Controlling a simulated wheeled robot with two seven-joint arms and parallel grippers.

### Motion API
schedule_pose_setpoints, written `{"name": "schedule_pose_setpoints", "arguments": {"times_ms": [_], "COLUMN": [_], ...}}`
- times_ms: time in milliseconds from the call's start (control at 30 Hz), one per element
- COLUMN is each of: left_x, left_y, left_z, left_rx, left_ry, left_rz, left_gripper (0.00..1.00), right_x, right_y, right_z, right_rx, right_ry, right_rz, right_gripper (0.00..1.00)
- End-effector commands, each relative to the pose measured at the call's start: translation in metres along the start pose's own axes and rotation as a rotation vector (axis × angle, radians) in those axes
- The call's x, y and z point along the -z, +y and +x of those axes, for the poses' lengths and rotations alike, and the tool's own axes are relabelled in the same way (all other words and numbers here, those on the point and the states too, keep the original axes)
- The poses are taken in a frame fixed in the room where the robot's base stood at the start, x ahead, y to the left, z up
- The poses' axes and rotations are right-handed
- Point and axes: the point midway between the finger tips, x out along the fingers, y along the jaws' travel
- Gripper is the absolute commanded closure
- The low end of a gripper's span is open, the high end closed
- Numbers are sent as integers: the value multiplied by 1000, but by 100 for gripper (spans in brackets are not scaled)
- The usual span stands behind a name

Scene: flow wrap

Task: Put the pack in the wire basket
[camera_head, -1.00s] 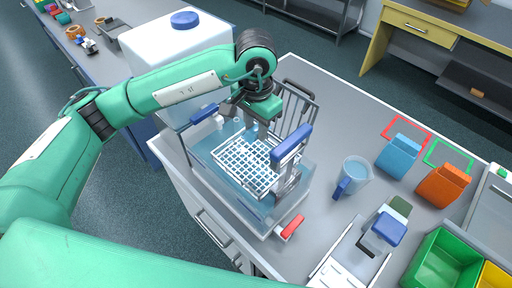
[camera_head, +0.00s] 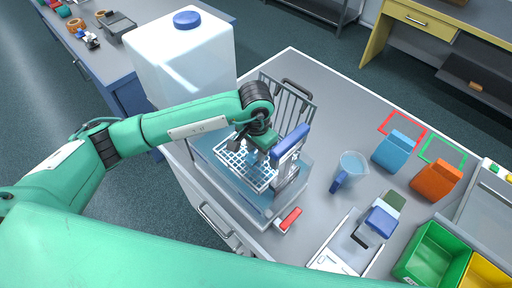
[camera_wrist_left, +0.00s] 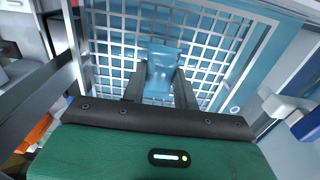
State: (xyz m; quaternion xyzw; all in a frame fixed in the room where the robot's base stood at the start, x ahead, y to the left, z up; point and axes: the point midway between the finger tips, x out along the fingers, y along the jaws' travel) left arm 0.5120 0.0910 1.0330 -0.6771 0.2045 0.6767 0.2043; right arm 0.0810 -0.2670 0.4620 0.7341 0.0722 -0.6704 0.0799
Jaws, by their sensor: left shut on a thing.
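The wire basket (camera_head: 237,166) is a white mesh tray in a clear tank of bluish water; its mesh also fills much of the left wrist view (camera_wrist_left: 110,48). My left gripper (camera_head: 252,148) is over the basket, pointing down. In the left wrist view its two dark fingers (camera_wrist_left: 160,88) are shut on a small light-blue pack (camera_wrist_left: 162,68), with the mesh behind it. I cannot tell whether the pack touches the mesh. In the head view the pack is mostly hidden by the gripper. My right gripper is not in view.
A blue handle (camera_head: 290,143) and a wire rack (camera_head: 288,100) stand close to the gripper. A clear jug (camera_head: 352,166), a blue pouch (camera_head: 394,150), an orange pouch (camera_head: 436,180) and a green bin (camera_head: 432,252) are to the right. A large white container (camera_head: 180,60) stands behind my left arm.

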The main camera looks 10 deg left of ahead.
Motion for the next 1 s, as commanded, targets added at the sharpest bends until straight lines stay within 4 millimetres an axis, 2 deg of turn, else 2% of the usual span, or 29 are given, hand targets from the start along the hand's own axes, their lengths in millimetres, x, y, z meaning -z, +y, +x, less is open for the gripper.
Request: {"name": "schedule_pose_setpoints", "arguments": {"times_ms": [200, 233, 300, 333, 600, 733, 767, 1000], "left_x": [0, 0, 0, 0, 0, 0, 1, 2], "left_y": [0, 0, 0, 0, 0, 0, 0, -1], "left_z": [4, 2, 2, 2, 2, -3, -3, -40], "left_rx": [1, 1, 0, 0, 0, -1, 0, 3], "left_ry": [1, 1, 0, 0, 0, -1, 2, 6], "left_rz": [0, 0, 0, 0, -1, -1, 0, -1], "left_gripper": [91, 64, 51, 48, 48, 48, 48, 48], "right_x": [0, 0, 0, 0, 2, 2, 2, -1], "right_y": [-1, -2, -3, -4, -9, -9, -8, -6], "right_z": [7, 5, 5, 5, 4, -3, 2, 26], "right_rx": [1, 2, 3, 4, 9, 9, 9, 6], "right_ry": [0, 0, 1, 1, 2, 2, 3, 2], "right_rz": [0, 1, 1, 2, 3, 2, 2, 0], "right_gripper": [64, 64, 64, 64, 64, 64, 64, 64]}}
